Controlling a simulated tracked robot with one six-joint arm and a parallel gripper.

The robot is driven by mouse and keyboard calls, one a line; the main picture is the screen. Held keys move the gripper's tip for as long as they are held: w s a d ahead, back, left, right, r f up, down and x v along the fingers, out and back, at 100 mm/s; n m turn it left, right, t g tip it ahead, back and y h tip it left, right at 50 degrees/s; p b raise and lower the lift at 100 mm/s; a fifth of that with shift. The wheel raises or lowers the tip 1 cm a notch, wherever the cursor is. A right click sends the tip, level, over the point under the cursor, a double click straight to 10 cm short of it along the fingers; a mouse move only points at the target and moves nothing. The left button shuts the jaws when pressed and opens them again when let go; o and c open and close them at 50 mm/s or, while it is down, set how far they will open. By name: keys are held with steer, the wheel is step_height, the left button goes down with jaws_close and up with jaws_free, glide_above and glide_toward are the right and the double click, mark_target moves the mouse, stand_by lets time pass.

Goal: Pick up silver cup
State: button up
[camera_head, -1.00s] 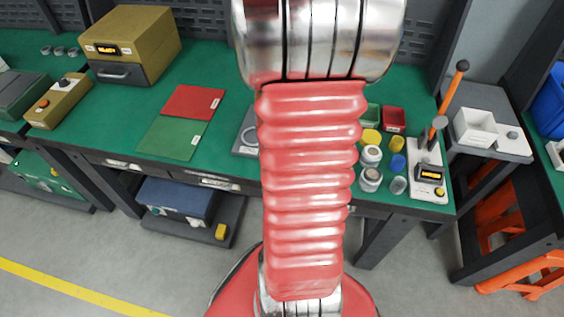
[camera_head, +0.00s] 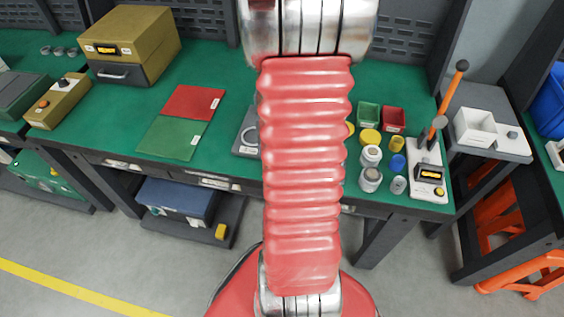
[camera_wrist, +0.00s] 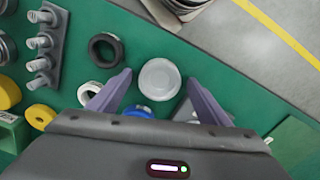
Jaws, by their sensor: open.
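In the wrist view a pale silver round top, apparently the silver cup (camera_wrist: 160,80), lies between my fingertips as seen from above. My gripper (camera_wrist: 159,76) is open, with one purple-grey finger on each side of it. I cannot tell the height of the fingertips over the cup, and no contact shows. My gripper is out of sight in the head view.
A black ring (camera_wrist: 104,50) lies near my left finger. Red and green bins stand behind.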

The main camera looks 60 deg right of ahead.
steer(key=c, duration=1.2)
